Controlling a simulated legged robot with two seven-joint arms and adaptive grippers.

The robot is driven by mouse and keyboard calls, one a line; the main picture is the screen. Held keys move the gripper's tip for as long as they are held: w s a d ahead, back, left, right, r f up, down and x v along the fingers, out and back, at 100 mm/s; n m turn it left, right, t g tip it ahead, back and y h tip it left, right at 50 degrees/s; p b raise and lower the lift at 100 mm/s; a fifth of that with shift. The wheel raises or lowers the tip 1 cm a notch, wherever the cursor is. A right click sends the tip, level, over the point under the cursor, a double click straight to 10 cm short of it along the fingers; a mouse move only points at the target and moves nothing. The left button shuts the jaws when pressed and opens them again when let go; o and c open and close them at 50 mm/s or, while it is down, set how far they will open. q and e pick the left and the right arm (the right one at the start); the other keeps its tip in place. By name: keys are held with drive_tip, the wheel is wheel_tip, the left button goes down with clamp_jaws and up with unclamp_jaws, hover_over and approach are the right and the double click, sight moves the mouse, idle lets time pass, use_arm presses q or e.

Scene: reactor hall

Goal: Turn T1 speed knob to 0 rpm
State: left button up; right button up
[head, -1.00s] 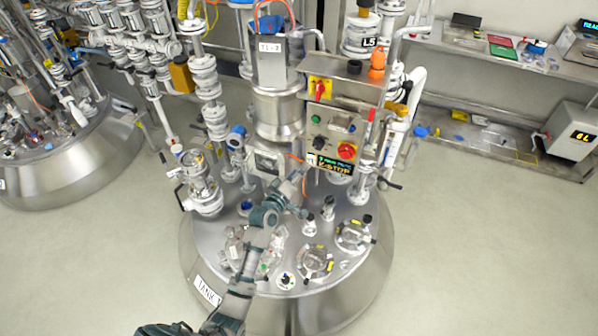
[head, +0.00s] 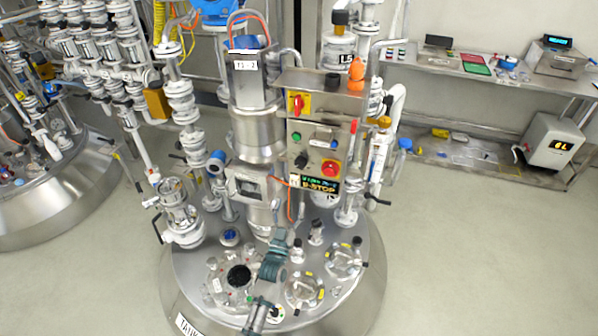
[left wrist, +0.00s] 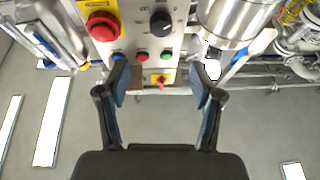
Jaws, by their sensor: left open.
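The black T1 speed knob (head: 300,160) sits on the front of the grey control box (head: 312,140), left of the red E-stop button (head: 330,168). In the left wrist view the scene appears upside down; the black knob (left wrist: 160,21) is at the top, right of the red button (left wrist: 103,25). My left gripper (head: 284,236) is below the box in the head view, over the tank lid. In the left wrist view the left gripper (left wrist: 158,80) is open and empty, its fingers apart from the knob. The knob's scale is too small to read.
A red and yellow switch (head: 296,103) and small green and blue buttons are above the knob. A steel column (head: 258,130) and pipes stand left of the box. Glass ports (head: 343,261) are on the lid (head: 215,250). Shelves (head: 480,70) stand at the right.

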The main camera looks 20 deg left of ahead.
sight(300, 166)
use_arm(q)
drive_tip(key=x, duration=1.2)
drive_tip(key=shift+w, duration=0.65)
drive_tip(key=shift+w+r, duration=0.15)
drive_tip(key=c, duration=1.1)
drive_tip(key=shift+r+n, duration=0.1)
drive_tip(key=shift+n, duration=0.3)
drive_tip(key=shift+c, duration=0.2)
drive_tip(key=shift+n+y, duration=0.6)
drive_tip(key=shift+n, duration=0.2)
drive_tip(key=shift+d+n+g+p, duration=0.1)
drive_tip(key=shift+n+g+p, duration=0.25)
drive_tip(key=shift+n, duration=0.15)
drive_tip(key=shift+n+y, duration=0.3)
drive_tip(key=shift+y, duration=0.1)
use_arm(e)
drive_tip(key=shift+s+d+f, duration=0.1)
drive_tip(key=shift+s+d, duration=0.05)
drive_tip(key=shift+s, duration=0.4)
drive_tip(key=shift+s+d+f, duration=0.1)
drive_tip(key=shift+s, duration=0.45)
